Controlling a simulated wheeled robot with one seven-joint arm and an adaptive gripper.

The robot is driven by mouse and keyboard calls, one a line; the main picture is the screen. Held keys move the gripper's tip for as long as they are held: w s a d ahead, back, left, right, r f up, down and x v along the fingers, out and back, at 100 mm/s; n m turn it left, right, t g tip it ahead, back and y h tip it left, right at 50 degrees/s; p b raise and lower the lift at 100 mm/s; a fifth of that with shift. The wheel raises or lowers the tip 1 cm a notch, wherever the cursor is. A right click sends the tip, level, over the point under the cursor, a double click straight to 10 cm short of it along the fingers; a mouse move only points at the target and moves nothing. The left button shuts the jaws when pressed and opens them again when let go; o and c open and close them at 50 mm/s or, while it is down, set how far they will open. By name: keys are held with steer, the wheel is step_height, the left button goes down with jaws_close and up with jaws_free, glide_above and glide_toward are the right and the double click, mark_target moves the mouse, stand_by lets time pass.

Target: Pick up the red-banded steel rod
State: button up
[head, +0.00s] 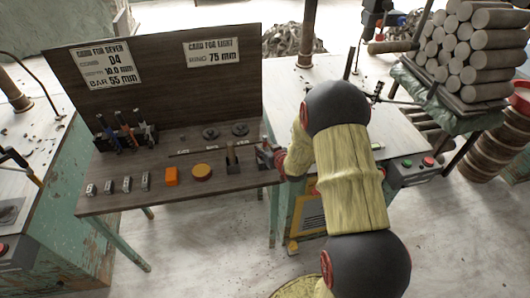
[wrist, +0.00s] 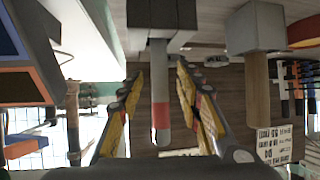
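The red-banded steel rod (wrist: 159,88) shows in the wrist view, standing out of a grey block (wrist: 160,14), with its red band near its rounded free end. My gripper (wrist: 160,112) is open, with one yellow-padded finger on each side of the rod and a visible gap to it on both sides. In the head view my gripper (head: 270,157) is at the right end of the dark wooden bench (head: 215,184). There the rod is largely hidden by the gripper, and I cannot make out its band.
A second block with a wooden handle (wrist: 258,88) stands beside the rod; the head view shows it too (head: 231,157). A backboard with cards (head: 160,85) rises behind.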

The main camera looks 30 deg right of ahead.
steer(key=shift+c, duration=0.8)
steer(key=c, duration=0.7)
steer(key=shift+r, duration=0.1)
jaws_close()
